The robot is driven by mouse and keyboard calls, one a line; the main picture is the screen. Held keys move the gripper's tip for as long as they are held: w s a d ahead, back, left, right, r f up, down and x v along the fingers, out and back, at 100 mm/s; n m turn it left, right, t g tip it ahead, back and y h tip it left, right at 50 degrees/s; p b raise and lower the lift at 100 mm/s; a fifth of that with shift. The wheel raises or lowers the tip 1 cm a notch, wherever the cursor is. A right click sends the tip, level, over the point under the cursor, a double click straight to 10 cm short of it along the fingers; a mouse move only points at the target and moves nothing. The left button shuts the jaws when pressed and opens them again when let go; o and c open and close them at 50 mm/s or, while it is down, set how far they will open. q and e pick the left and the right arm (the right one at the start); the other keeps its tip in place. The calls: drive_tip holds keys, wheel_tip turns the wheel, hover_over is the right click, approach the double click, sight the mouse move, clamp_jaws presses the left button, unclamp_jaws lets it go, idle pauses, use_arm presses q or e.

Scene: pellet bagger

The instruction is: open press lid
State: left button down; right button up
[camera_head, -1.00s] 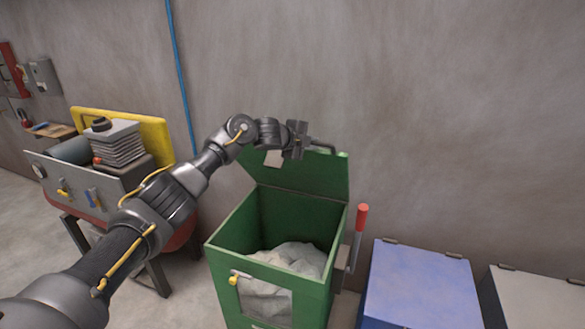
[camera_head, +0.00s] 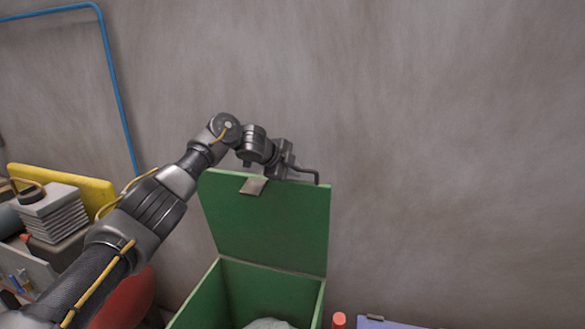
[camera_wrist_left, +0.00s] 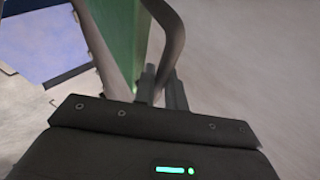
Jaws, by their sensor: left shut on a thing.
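The green press lid (camera_head: 265,222) stands raised, close to upright, at the back of the green press box (camera_head: 203,303) in the head view. A dark bar handle (camera_head: 305,171) runs along the lid's top edge. My left gripper (camera_head: 287,168) is at that edge, shut on the handle. In the left wrist view the handle (camera_wrist_left: 172,40) passes between the fingers (camera_wrist_left: 160,90), beside the green lid (camera_wrist_left: 122,35). A small metal latch plate (camera_head: 253,185) is on the lid's upper edge. My right gripper is not in view.
A pale lump (camera_head: 268,324) lies inside the box. A red-tipped lever (camera_head: 339,320) and a blue lid (camera_head: 385,322) are at the lower right. A machine with a yellow panel (camera_head: 75,185) stands at left. The concrete wall (camera_head: 440,130) is behind.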

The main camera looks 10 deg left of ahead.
use_arm(q)
drive_tip(key=shift+s+f, duration=0.1)
drive_tip(key=shift+f, duration=0.25)
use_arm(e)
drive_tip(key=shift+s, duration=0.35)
